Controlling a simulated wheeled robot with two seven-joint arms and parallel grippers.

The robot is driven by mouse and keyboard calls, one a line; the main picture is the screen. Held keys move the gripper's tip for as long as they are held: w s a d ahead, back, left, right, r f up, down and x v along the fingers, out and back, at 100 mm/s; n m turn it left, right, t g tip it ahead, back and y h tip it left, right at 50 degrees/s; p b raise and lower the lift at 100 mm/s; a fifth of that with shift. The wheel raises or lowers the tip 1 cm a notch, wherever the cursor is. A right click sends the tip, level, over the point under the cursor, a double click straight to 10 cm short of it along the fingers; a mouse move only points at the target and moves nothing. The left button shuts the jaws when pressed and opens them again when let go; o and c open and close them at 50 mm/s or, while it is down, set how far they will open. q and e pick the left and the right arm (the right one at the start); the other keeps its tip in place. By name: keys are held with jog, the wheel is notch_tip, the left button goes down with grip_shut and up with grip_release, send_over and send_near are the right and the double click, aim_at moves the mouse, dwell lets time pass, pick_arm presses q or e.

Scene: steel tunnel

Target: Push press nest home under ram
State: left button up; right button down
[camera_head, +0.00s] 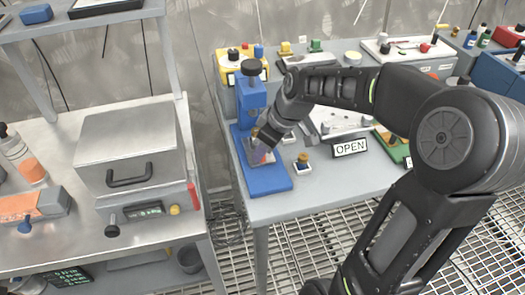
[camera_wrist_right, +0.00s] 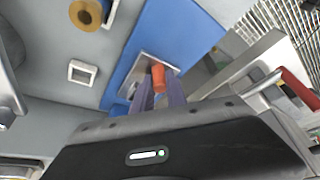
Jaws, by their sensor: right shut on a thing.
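The blue press (camera_head: 252,95) stands at the left of the right-hand table, with a dark knob on top and a long blue base (camera_head: 268,182). A silver plate, likely the press nest (camera_wrist_right: 146,66), lies on the blue base in the right wrist view. My right gripper (camera_head: 262,150) reaches down in front of the press column, low over the base. In the right wrist view its fingers (camera_wrist_right: 159,88) are shut on an orange-red grip (camera_wrist_right: 158,77) at the plate. The gripper hides much of the nest and the space under the ram. My left gripper is not in view.
A small white block with a dark and yellow top (camera_head: 302,162) stands right of the base. An OPEN sign (camera_head: 350,147) and a green tray (camera_head: 392,145) are farther right. A steel box with a handle (camera_head: 128,155) stands on the left table, across a gap.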

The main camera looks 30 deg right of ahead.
aim_at(255, 148)
jog(key=w, duration=0.1)
jog(key=w+d, duration=0.1)
jog(key=w, duration=0.1)
jog(key=c, duration=1.6)
grip_release()
jog(key=shift+s, duration=0.1)
jog(key=v, duration=0.8)
